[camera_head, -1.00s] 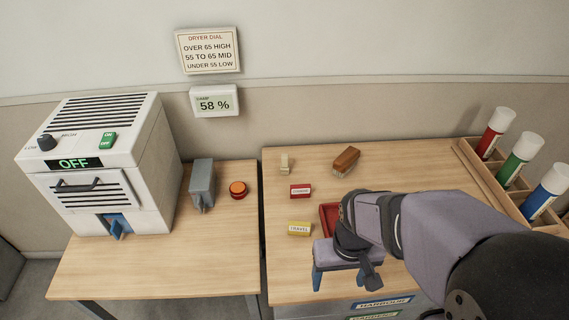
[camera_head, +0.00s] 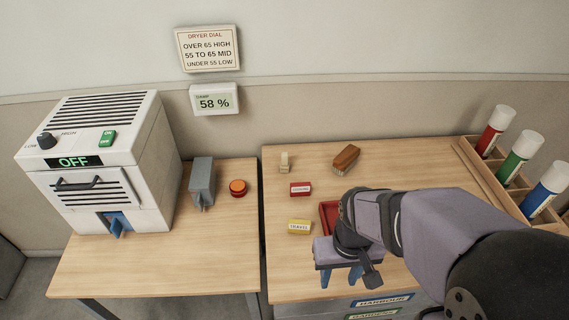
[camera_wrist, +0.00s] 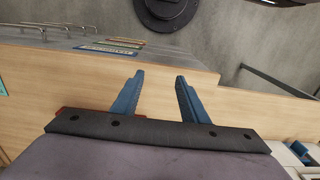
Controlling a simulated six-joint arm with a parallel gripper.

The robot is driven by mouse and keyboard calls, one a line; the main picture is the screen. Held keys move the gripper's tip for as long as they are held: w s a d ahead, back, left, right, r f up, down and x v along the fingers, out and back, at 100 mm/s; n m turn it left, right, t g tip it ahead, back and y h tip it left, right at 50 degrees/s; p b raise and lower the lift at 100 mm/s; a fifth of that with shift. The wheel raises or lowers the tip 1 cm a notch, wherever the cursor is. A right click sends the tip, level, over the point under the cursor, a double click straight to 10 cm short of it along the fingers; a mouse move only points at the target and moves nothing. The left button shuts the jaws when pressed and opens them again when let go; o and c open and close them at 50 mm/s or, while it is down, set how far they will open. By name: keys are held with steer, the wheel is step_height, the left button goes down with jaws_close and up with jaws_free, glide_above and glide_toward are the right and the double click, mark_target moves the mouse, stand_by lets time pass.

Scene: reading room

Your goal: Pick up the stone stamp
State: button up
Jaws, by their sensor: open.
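A small beige upright piece (camera_head: 285,162), which looks like the stone stamp, stands near the back left of the right desk (camera_head: 410,165). It is too small to make out in detail. My gripper (camera_head: 341,278) is over the desk's front edge, well in front of and to the right of that piece. Its blue fingers are apart, with nothing between them; they also show in the wrist view (camera_wrist: 160,80). The beige piece does not show in the wrist view.
My arm partly hides a red tray (camera_head: 328,213). A bottle rack (camera_head: 480,170) stands right. Left are a dryer (camera_head: 95,180), grey block (camera_head: 201,182) and orange button (camera_head: 238,187).

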step_height(320, 180, up, 5)
steer(key=w+a+m+t+y+b, duration=0.1)
steer(key=w+a+m+t+b, duration=0.3)
steer(key=w, duration=0.5)
steer(key=w+a+m+t+y+b, duration=0.2)
steer(key=w+a+m, duration=0.3)
steer(key=w, duration=0.5)
steer(key=w+a+m+t+y+b, duration=0.1)
steer(key=w+a+m+t+b, duration=0.15)
steer(key=w+m, duration=0.5)
steer(key=m+t+h+b, duration=0.55)
steer(key=m+b, duration=0.25)
steer(key=m, duration=1.3)
glide_above(283, 159)
steer(key=s, duration=0.2)
steer(key=shift+g, duration=0.3)
steer(key=f, duration=1.1)
steer(key=shift+w+a, duration=0.1)
steer(key=shift+a, duration=0.1)
steer(key=shift+p+x, duration=0.45)
steer(key=shift+x, duration=0.6)
